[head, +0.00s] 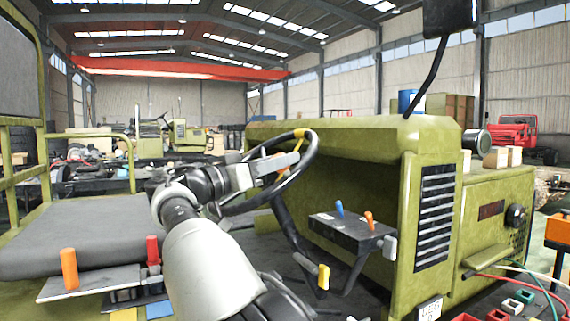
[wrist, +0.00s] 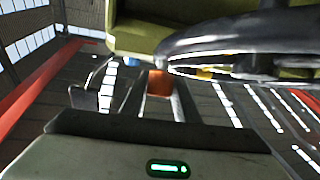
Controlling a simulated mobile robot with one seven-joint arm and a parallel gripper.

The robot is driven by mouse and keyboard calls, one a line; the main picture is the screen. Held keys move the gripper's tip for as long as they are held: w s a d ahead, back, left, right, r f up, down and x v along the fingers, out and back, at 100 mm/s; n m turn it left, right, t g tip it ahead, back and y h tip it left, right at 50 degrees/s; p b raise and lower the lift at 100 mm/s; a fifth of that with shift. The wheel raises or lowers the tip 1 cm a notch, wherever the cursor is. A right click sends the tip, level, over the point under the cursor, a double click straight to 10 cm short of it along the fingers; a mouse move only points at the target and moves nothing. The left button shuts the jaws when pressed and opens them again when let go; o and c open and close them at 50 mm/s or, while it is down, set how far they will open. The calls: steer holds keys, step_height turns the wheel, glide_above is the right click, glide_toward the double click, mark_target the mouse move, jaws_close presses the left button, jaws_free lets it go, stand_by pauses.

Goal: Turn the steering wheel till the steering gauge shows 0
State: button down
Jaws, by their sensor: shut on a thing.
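The steering wheel (head: 312,158) is a black ring with a yellow mark at its top, on a column in the green vehicle's cab. My gripper (head: 284,168) is at the wheel, reaching in from the left. In the wrist view my gripper (wrist: 160,95) has its two fingers on either side of an orange knob (wrist: 158,82), which sits beside the dark wheel rim (wrist: 215,38). The gripper is shut on this knob. In the head view the arm partly hides the wheel's left side. I cannot make out a steering gauge with a readable value.
A dark console (head: 345,230) with blue and orange levers stands right of the column. A yellow-tipped lever (head: 323,275) is below it. A grey seat (head: 85,235) is at left, with orange (head: 69,268) and red (head: 153,250) handles in front.

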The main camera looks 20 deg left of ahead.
steer(key=shift+s+a+f, duration=0.1)
steer(key=shift+a, duration=0.05)
stand_by(0.3)
steer(key=c, duration=1.4)
jaws_free()
steer(key=p+v, duration=0.1)
steer(key=v, duration=1.6)
steer(key=shift+s, duration=0.25)
